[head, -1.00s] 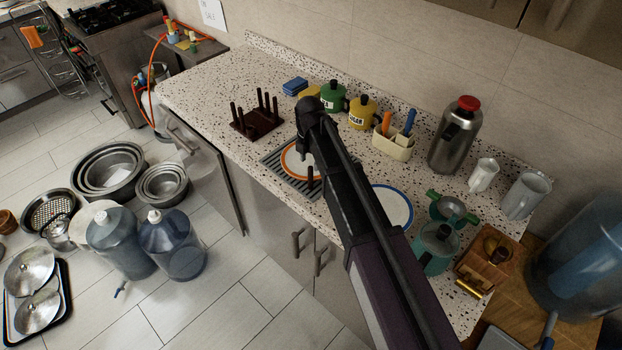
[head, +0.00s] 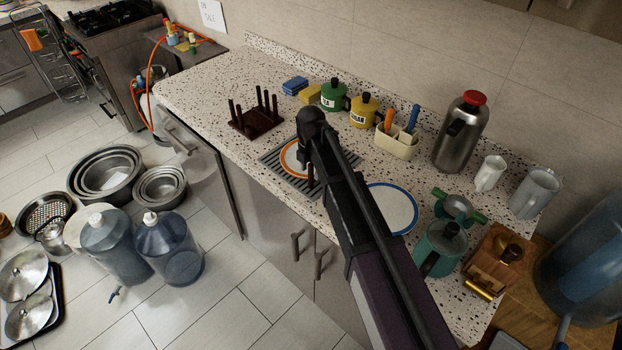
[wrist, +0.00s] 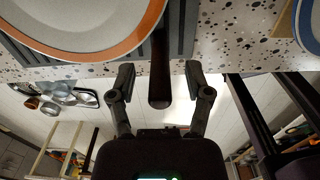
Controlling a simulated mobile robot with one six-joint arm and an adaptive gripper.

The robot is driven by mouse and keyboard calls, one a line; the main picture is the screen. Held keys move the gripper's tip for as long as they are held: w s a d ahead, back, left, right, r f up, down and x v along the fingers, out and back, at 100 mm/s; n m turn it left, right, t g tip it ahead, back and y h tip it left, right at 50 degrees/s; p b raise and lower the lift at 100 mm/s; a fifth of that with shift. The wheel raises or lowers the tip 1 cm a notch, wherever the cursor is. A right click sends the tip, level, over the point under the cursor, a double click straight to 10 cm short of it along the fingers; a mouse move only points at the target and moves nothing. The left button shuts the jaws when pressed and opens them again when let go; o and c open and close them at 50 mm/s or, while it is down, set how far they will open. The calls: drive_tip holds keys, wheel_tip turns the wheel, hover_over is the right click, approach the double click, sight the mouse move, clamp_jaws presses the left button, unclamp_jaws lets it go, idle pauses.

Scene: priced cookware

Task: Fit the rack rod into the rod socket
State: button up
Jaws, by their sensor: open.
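The dark wooden rack (head: 257,124) stands on the speckled counter in the head view, with several upright rods; its rod socket cannot be made out at this size. A separate dark rod (head: 311,176) shows by the front of the orange-rimmed plate (head: 289,160), on the grey ribbed mat (head: 276,166). In the wrist view this rod (wrist: 160,92) lies between the two fingers of my gripper (wrist: 160,76), with a gap visible on each side. My gripper is open and holds nothing. In the head view my arm hides part of the plate and mat.
A blue-rimmed plate (head: 391,210) lies right of my arm. Green and yellow canisters (head: 364,111), a utensil caddy (head: 397,143) and a steel flask (head: 461,132) stand along the back. A teal pot (head: 440,250) is at the right. The counter left of the rack is clear.

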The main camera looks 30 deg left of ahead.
drive_tip(key=shift+c, duration=0.3)
clamp_jaws()
idle(0.3)
drive_tip(key=shift+r, duration=0.15)
wheel_tip(320, 180, up, 3)
drive_tip(key=p, duration=0.3)
drive_tip(key=shift+f, duration=0.2)
drive_tip(key=s+d+r+p, duration=0.2)
drive_tip(key=s+d, duration=0.9)
drive_tip(key=shift+s, duration=0.35)
